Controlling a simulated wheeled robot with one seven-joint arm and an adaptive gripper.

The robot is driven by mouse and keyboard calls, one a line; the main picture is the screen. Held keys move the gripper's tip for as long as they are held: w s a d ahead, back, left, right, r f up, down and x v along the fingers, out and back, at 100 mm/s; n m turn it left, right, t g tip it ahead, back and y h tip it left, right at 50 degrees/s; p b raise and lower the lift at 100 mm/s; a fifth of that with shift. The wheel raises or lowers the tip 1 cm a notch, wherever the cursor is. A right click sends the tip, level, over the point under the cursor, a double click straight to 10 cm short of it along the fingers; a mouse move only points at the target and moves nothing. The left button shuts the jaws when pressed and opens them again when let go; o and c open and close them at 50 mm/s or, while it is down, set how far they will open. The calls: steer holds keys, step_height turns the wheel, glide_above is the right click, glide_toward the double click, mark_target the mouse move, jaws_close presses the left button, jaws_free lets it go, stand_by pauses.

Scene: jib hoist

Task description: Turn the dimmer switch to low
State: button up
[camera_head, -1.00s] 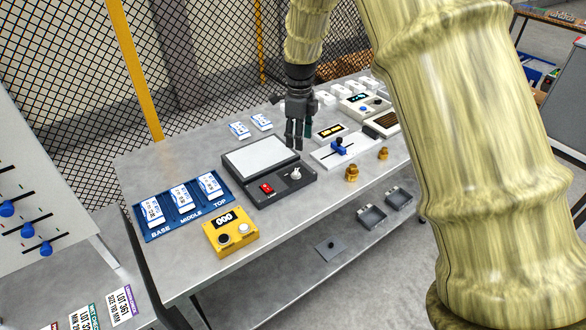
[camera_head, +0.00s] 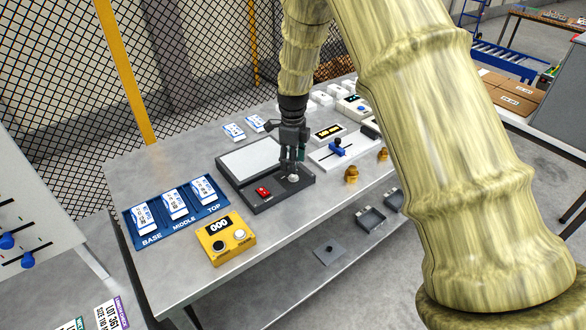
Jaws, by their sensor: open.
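The light box (camera_head: 249,155), a dark case with a pale panel, lies on the table. Its front strip carries a red rocker switch (camera_head: 263,191) and a white dimmer knob (camera_head: 293,178) to the right of it. My gripper (camera_head: 291,172) points down at the dimmer knob, with its fingertips at or just above it. It is open, and the fingers partly hide the knob. I cannot tell whether the fingers touch the knob, nor which way it is turned.
A yellow counter box (camera_head: 227,238) and a blue tray (camera_head: 134,216) with several cards stand to the left. A white slider unit (camera_head: 325,157) with a blue handle and brass weights (camera_head: 351,175) are close on the right. The table's front edge is clear.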

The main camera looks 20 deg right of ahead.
mark_target(293, 176)
steer(key=shift+f+p, duration=0.65)
steer(key=shift+f, duration=1.8)
steer(key=c, duration=1)
